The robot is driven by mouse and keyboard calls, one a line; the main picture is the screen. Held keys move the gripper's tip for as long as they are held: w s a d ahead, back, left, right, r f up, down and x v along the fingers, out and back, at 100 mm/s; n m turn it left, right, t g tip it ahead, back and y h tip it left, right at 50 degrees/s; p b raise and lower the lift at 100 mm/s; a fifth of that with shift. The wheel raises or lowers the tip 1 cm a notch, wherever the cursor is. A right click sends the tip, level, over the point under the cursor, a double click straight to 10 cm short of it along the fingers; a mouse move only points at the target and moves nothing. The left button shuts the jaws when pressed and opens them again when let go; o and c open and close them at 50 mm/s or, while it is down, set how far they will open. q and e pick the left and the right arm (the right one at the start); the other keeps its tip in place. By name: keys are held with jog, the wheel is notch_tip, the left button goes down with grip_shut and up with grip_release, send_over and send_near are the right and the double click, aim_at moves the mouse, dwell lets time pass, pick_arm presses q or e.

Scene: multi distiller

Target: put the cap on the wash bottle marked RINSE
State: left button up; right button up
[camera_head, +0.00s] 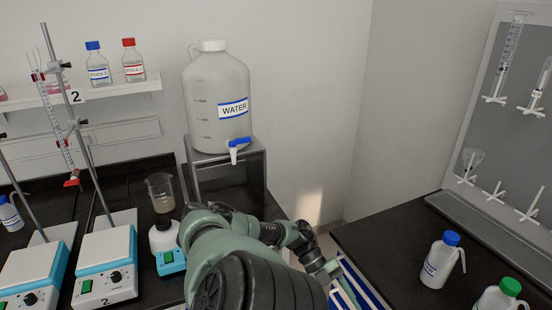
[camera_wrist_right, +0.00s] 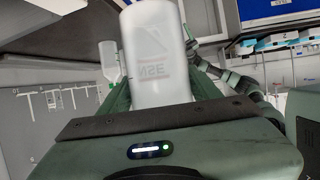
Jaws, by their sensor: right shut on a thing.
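My right gripper (camera_wrist_right: 155,105) is shut on a pale white bottle (camera_wrist_right: 152,45), which fills the middle of the right wrist view. No loose cap can be made out.
Wash bottles with blue (camera_head: 440,261) and green (camera_head: 500,297) caps stand on the right counter below a peg rack (camera_head: 500,130). A WATER carboy (camera_head: 215,100) stands on a grey stand.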

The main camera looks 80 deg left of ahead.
pick_arm(q)
jog(key=s+f+n+t+y, duration=0.1)
jog(key=s+f+n+y, duration=0.2)
jog(key=f, duration=0.5)
jog(key=s+f+n+t+y, duration=0.1)
jog(key=s+f+n+y, duration=0.2)
jog(key=f, duration=0.6)
jog(key=s+f+n+t+y, duration=0.1)
jog(key=s+f+n+y, duration=0.2)
jog(key=f, duration=0.5)
jog(key=s+d+f+n+g, duration=0.2)
jog(key=s+d+f, duration=0.2)
jog(key=d, duration=0.4)
jog(key=s+d+f+n+g, duration=0.2)
jog(key=s+d+f+g, duration=0.1)
jog(key=d, duration=0.4)
jog(key=s+d+f+n+g, duration=0.2)
jog(key=s+d+f, duration=0.3)
jog(key=d+f, duration=0.2)
jog(key=shift+s+d+f+n, duration=0.15)
jog(key=shift+s+d+n, duration=0.2)
jog(key=shift+d, duration=0.5)
